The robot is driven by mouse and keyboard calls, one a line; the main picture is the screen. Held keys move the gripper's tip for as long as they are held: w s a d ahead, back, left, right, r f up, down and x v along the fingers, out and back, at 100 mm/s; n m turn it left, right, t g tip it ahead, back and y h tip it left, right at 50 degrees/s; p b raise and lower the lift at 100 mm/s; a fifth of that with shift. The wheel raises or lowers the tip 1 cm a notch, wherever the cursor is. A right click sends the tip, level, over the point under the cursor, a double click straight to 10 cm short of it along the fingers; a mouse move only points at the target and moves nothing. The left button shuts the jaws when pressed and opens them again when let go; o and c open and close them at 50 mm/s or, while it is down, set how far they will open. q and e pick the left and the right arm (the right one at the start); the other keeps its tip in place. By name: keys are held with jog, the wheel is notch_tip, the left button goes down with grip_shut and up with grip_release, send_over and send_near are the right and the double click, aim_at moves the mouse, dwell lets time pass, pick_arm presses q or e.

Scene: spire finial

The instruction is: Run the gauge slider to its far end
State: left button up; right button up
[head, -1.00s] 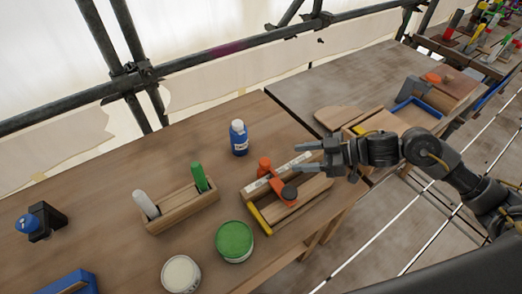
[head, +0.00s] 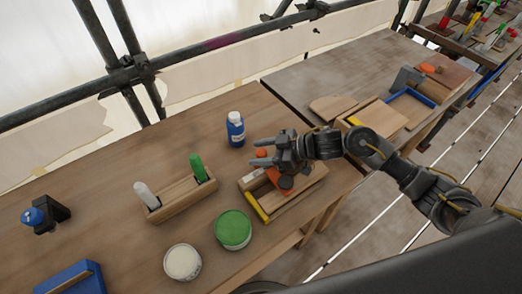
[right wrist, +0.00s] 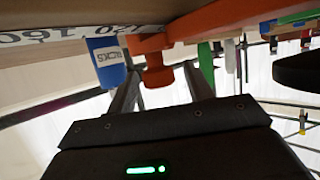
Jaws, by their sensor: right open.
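The gauge (head: 258,207) is a wooden tray with a white scale strip and a yellow end piece, on the near bench. Its orange slider (head: 285,183) lies across it, partly hidden under my right gripper (head: 258,152). The slider's upright orange knob (head: 262,153) shows between the open fingers in the head view. In the right wrist view the knob (right wrist: 156,66) also stands between the fingers, with the numbered scale strip (right wrist: 62,33) behind it. I cannot tell whether either finger touches it. My left gripper is out of view.
A blue bottle (head: 236,130) stands just behind the gauge. A wooden holder (head: 182,200) with a white and a green marker is to the left. A green-lidded tub (head: 233,230) and a white-lidded tub (head: 182,262) stand in front.

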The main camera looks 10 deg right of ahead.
jog(key=shift+c, duration=1.2)
grip_shut()
jog(key=w+d, duration=0.2)
jog(key=d, duration=0.3)
jog(key=w+d+b, duration=0.1)
jog(key=w+d, duration=0.1)
jog(key=d, duration=0.3)
jog(key=w+d+b, duration=0.1)
jog(key=w+d, duration=0.1)
jog(key=d, duration=0.4)
jog(key=shift+w, duration=0.25)
jog(key=shift+o, duration=1.2)
grip_release()
